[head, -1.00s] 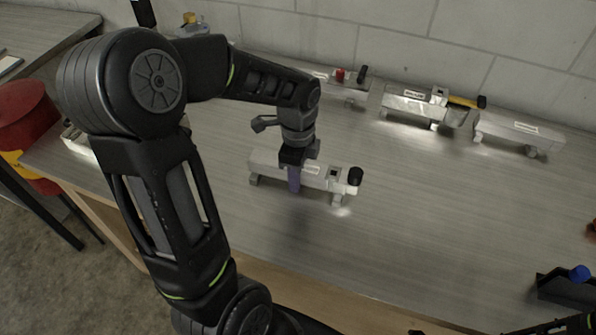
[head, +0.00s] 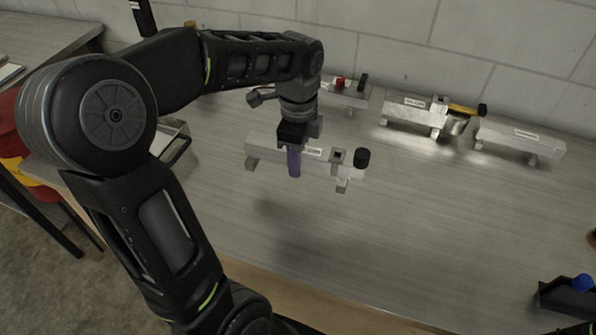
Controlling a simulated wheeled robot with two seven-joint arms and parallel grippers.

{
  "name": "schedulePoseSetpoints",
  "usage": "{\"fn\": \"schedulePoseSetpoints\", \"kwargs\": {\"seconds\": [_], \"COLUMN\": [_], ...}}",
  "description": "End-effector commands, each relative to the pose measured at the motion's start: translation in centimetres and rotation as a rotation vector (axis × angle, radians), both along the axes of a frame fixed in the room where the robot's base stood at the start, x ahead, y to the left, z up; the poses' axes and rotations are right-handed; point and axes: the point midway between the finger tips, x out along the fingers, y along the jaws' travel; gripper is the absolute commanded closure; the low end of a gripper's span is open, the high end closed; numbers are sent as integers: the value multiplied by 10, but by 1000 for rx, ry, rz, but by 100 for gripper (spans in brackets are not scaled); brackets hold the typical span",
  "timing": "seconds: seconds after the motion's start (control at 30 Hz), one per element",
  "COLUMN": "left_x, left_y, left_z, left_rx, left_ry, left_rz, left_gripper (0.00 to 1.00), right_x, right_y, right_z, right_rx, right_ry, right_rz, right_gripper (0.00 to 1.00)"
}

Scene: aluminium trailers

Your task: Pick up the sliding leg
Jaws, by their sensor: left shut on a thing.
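The sliding leg (head: 262,145) is a pale aluminium bar with a small label, short feet and a black knob at its right end. My left gripper (head: 293,163) points down over the middle of the bar and is shut on it. One purple-grey finger shows on the near side; the far finger is hidden. The bar hangs roughly level above the grey table, with a soft shadow below it.
Behind stand more aluminium parts: one with a red knob (head: 349,93), a labelled block with a yellow-handled piece (head: 411,106) and another bar (head: 520,138). The table's front middle is clear.

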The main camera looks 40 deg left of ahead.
Motion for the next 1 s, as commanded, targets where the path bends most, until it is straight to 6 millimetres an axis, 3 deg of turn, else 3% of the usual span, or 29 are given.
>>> {"fn": "schedulePoseSetpoints", "kwargs": {"seconds": [0.2, 1.0], "left_x": [0, 0], "left_y": [0, 0], "left_z": [17, 17], "left_rx": [1, 0], "left_ry": [-2, -1], "left_rz": [-1, -1], "left_gripper": [100, 100], "right_x": [0, 0], "right_y": [0, 0], "right_z": [-1, 0], "right_rx": [0, 0], "right_ry": [0, 0], "right_rz": [0, 0], "right_gripper": [100, 100]}}
